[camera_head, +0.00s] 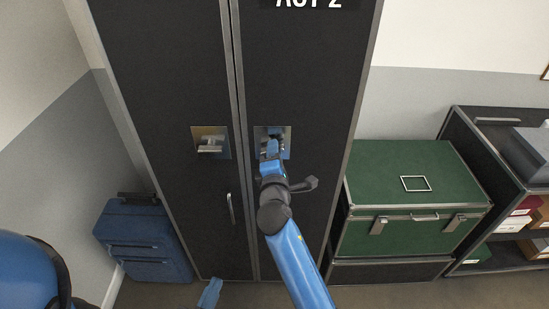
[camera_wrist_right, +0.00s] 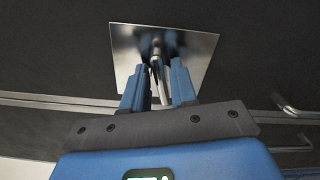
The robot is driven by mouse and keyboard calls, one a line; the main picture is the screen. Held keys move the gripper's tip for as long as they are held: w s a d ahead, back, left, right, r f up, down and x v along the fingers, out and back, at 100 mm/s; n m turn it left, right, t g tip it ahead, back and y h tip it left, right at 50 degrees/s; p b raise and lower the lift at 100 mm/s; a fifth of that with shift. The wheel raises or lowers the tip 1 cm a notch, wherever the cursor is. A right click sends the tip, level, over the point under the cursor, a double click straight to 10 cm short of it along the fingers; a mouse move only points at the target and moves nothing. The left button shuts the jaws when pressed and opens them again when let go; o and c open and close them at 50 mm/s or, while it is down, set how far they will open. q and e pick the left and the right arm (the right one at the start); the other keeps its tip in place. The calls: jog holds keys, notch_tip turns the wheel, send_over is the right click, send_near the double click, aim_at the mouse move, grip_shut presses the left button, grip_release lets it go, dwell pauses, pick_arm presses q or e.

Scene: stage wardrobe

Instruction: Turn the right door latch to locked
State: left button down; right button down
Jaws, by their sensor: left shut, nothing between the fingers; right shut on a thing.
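The right door latch has a square metal plate (camera_head: 285,136) on the dark right-hand cabinet door, and it also shows in the wrist view (camera_wrist_right: 190,48). My right gripper (camera_head: 270,154) is at this latch. In the wrist view its blue fingers (camera_wrist_right: 158,88) are around the metal latch handle (camera_wrist_right: 156,67), which points out between them. The head view mostly hides this handle behind the gripper. My left gripper (camera_head: 209,294) shows only as a small blue tip low in the head view, shut, empty and away from the latches.
The left door has a similar latch (camera_head: 210,143) with its handle lying level, and a bar handle (camera_head: 231,208) below. A blue suitcase (camera_head: 146,240) stands at the left. A green trunk (camera_head: 415,185) and a shelf unit (camera_head: 480,150) stand at the right.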

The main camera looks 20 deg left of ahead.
jog(key=shift+f+m+b, duration=0.2)
jog(key=shift+m+b, duration=0.8)
jog(key=shift+m, duration=0.5)
jog(key=c, duration=1.2)
grip_release()
jog(key=shift+o, duration=0.2)
jog(key=b+v, duration=0.1)
jog(key=v, duration=0.9)
jog(key=shift+s, duration=0.4)
jog(key=shift+r, duration=0.1)
jog(key=shift+m, duration=0.3)
